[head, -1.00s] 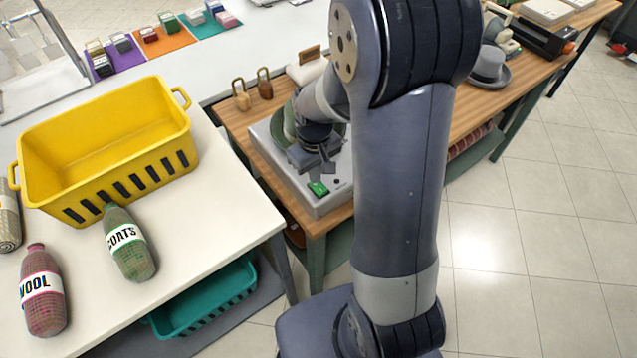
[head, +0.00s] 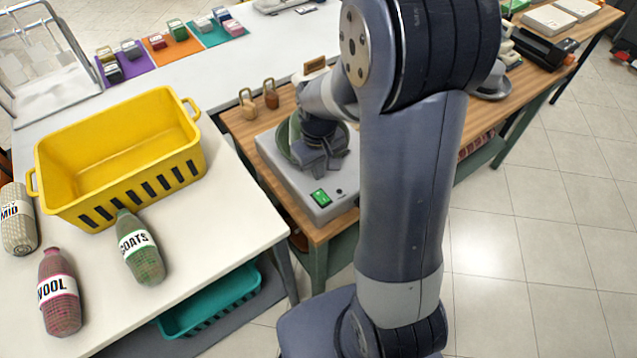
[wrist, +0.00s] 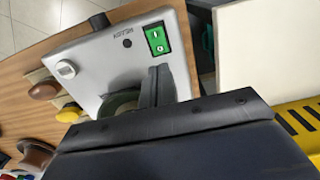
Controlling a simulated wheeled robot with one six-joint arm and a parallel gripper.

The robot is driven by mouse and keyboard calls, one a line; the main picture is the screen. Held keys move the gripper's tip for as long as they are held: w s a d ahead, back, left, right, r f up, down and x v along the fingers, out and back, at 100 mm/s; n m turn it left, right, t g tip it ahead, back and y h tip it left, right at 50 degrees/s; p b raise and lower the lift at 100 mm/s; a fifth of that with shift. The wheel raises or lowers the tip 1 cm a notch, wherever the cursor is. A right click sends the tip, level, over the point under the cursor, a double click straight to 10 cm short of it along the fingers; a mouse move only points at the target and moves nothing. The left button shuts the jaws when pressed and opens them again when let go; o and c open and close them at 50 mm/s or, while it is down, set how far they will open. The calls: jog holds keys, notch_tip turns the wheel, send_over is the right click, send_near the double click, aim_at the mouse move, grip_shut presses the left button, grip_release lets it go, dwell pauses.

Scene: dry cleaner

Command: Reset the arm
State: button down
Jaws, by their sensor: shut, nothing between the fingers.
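My gripper (head: 322,166) is shut and empty. It is over the grey machine (head: 285,172), which has a green round dish (head: 283,150) on top and a lit green switch (head: 320,198) at its front corner. My arm hides part of the dish and of the machine's right side. In the wrist view my shut fingers (wrist: 158,86) show in front of the machine (wrist: 112,62), with the green switch (wrist: 157,39) just beyond them. I cannot tell whether the fingers touch the dish.
A grey hat (head: 492,88) is partly behind my arm.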

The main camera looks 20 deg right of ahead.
aim_at(319, 194)
jog(key=shift+f, duration=0.1)
notch_tip(319, 194, down, 7)
jog(key=b, duration=0.5)
jog(key=shift+b, duration=0.3)
jog(key=shift+r, duration=0.2)
